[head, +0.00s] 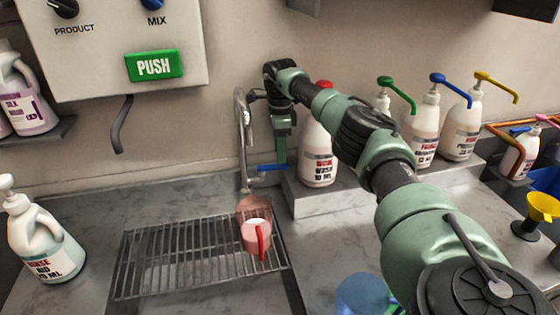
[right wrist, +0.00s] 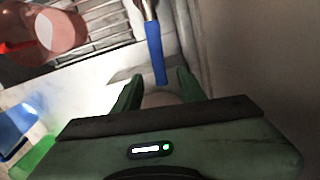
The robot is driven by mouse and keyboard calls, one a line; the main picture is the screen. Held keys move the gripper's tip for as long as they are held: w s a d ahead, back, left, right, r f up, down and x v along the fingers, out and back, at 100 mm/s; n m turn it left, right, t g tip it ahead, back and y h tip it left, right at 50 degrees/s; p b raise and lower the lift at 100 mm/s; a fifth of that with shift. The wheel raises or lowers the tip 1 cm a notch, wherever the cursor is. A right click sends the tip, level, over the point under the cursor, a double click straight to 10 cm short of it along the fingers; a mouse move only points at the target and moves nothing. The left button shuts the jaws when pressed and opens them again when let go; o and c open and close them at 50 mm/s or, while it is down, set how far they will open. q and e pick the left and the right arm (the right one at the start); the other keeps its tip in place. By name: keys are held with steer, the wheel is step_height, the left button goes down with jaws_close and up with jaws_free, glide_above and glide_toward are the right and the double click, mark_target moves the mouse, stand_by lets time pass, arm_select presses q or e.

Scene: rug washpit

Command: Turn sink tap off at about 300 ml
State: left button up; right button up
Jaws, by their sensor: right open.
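The sink tap (head: 242,125) is a curved metal spout at the back of the sink, with a blue lever (head: 272,167) pointing right. A pink jug (head: 256,236) with a red handle stands on the grate below the spout. Its fill level and any water stream cannot be made out. My right gripper (head: 281,158) points down beside the tap, close to the lever. In the right wrist view the blue lever (right wrist: 155,55) reaches toward the gap between the open fingers (right wrist: 157,88); contact cannot be told. My left gripper is out of view.
A metal grate (head: 150,265) covers the sink. A red-capped bottle (head: 317,155) and several pump bottles (head: 425,125) stand on a ledge behind my right arm. A blue container (head: 362,295) is at the front. A rinse aid bottle (head: 45,245) stands at left.

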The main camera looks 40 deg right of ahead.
steer(key=shift+r+b, duration=0.3)
steer(key=shift+r, duration=1.75)
steer(key=shift+c, duration=0.3)
